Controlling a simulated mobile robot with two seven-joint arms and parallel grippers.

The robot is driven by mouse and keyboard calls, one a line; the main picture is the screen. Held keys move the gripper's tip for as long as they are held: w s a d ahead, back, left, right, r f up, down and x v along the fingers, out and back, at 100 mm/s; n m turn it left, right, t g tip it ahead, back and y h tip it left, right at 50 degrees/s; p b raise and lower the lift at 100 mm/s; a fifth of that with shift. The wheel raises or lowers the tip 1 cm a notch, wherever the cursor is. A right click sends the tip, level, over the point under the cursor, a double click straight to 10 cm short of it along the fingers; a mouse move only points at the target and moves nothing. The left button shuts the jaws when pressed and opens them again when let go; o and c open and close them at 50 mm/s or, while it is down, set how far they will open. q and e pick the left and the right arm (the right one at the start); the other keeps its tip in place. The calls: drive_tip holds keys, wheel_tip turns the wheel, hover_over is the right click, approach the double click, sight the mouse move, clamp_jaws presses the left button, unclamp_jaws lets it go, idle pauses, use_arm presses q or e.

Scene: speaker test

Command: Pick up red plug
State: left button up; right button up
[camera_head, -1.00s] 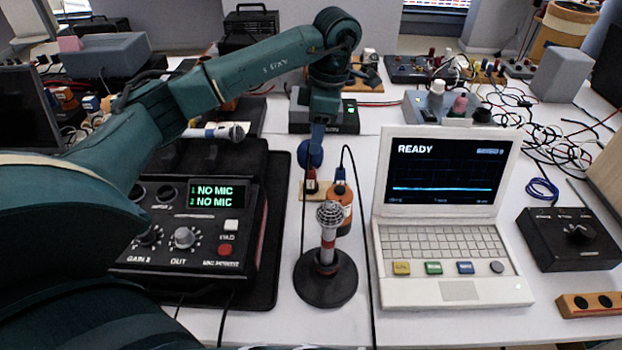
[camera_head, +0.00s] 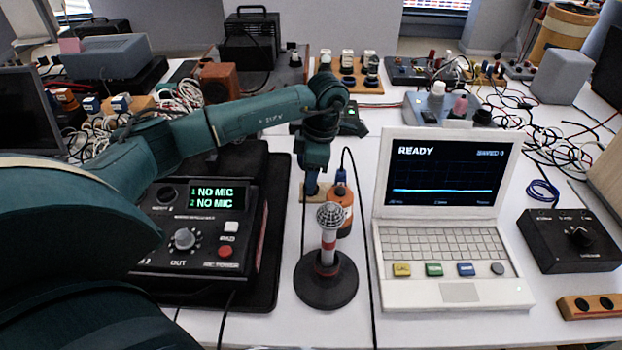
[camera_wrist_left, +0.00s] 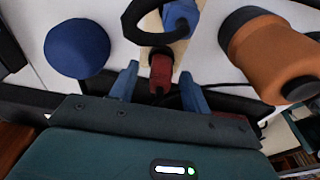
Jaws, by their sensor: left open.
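The red plug (camera_wrist_left: 161,72) stands in a pale wooden block (camera_wrist_left: 152,24), beside a blue plug (camera_wrist_left: 180,18), in the left wrist view. My left gripper (camera_wrist_left: 160,87) is open, with one blue finger on each side of the red plug. Whether the fingers touch it I cannot tell. In the head view my left gripper (camera_head: 311,188) is down at the block and hides the red plug. The blue plug (camera_head: 341,177) shows to its right, with a dark cable rising from it. My right gripper is not in view.
An orange cylinder (camera_head: 343,207) stands close to the block. A microphone (camera_head: 329,240) on a round black base is in front. A mixer (camera_head: 195,225) reading NO MIC is at left, a white laptop (camera_head: 447,240) at right. A blue round object (camera_wrist_left: 77,48) lies near my gripper.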

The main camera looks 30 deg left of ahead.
use_arm(q)
drive_tip(key=shift+c, duration=0.4)
clamp_jaws()
